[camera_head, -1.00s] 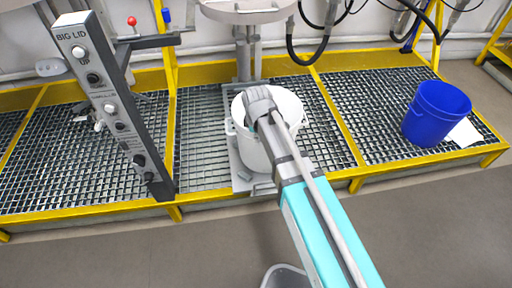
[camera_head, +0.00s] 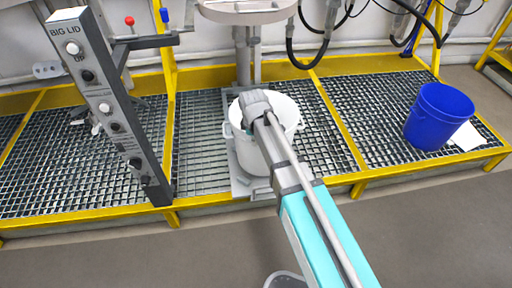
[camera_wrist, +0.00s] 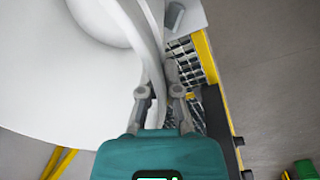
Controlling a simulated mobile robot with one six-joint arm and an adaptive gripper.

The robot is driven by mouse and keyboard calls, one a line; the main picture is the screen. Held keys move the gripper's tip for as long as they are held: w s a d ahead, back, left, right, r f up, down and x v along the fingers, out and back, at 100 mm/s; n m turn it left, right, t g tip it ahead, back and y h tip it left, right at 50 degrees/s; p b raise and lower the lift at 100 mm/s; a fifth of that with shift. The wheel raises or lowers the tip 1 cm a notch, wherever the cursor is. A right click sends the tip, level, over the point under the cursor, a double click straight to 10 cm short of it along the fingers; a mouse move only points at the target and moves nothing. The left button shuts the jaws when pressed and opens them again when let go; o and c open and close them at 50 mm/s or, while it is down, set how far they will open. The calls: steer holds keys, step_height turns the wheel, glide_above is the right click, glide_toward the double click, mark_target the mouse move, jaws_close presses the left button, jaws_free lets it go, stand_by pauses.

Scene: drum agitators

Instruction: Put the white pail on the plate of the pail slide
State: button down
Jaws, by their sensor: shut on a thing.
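The white pail (camera_head: 252,154) is upright at the middle of the grated platform, over the grey plate of the pail slide (camera_head: 239,184). The plate shows to the left of and in front of the pail; I cannot tell whether the pail's base touches it. My gripper (camera_wrist: 160,95) is shut on the pail's rim, with one finger on each side of the wall. The pail also fills the left of the wrist view (camera_wrist: 60,85). In the head view my wrist and arm cover part of the pail's opening and right side, and the fingertips are hidden.
A grey column with a round head (camera_head: 248,12) stands behind the pail. A control post marked BIG LID (camera_head: 108,105) stands at left. A blue bucket (camera_head: 438,116) and a white sheet (camera_head: 466,136) are at right. Yellow rails edge the grating (camera_head: 200,150).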

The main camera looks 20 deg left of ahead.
mark_target(255, 148)
steer(key=shift+f+b, duration=1.3)
steer(key=shift+f, duration=0.4)
steer(key=c, duration=0.8)
jaws_free()
step_height(255, 148, up, 12)
steer(key=s+p, duration=0.1)
steer(key=p, duration=1.1)
steer(key=shift+s+d, duration=0.1)
steer(key=shift+d, duration=0.05)
